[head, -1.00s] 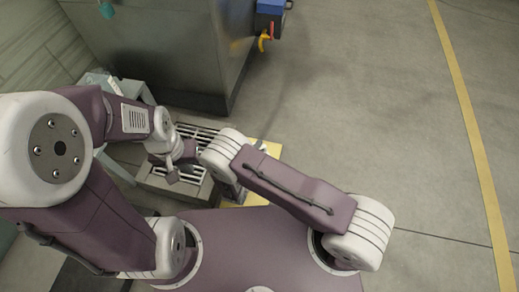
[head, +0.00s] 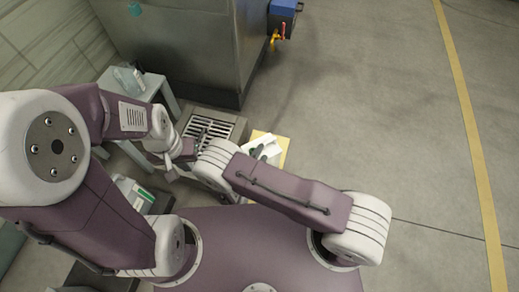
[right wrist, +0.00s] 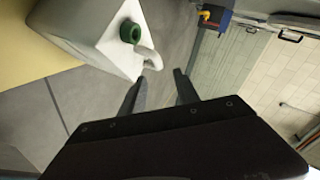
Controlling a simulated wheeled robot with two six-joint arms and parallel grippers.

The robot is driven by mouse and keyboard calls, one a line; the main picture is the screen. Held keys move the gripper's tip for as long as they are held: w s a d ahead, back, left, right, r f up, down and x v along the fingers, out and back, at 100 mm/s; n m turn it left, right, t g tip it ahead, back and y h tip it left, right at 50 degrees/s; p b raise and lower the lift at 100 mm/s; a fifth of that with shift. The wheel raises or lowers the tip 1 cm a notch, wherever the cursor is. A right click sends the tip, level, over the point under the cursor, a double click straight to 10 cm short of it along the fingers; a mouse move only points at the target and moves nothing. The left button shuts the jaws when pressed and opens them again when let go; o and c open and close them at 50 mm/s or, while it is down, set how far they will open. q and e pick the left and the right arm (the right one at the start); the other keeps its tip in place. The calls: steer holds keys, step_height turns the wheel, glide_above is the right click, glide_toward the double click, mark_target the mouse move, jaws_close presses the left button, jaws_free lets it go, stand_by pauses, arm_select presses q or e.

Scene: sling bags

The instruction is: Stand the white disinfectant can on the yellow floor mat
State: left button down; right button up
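The white disinfectant can (head: 265,143) is by the yellow floor mat (head: 283,153) in the head view, partly hidden by my right arm. In the right wrist view the can (right wrist: 88,28) has a green cap and a pale handle, with the yellow mat (right wrist: 25,55) beside and below it. Its base contact is hard to make out. My right gripper (right wrist: 162,75) is open, its dark fingers apart near the handle and not clamped on it. My left gripper (head: 186,152) is over the floor grate; its fingers are too small to read.
A metal grate (head: 212,128) lies left of the mat. A small grey table (head: 150,85) with a clear bottle (head: 128,77) stands by the wall. A white container with a green label (head: 135,190) is at lower left. A large metal cabinet (head: 190,45) stands behind. Floor to the right is clear.

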arm_select(q)
steer(key=shift+s+a+r, duration=0.15)
steer(key=shift+s+a, duration=0.05)
steer(key=shift+s, duration=0.05)
arm_select(e)
steer(key=shift+s+a+r, duration=0.1)
steer(key=shift+s+a, duration=0.05)
steer(key=shift+s, duration=0.25)
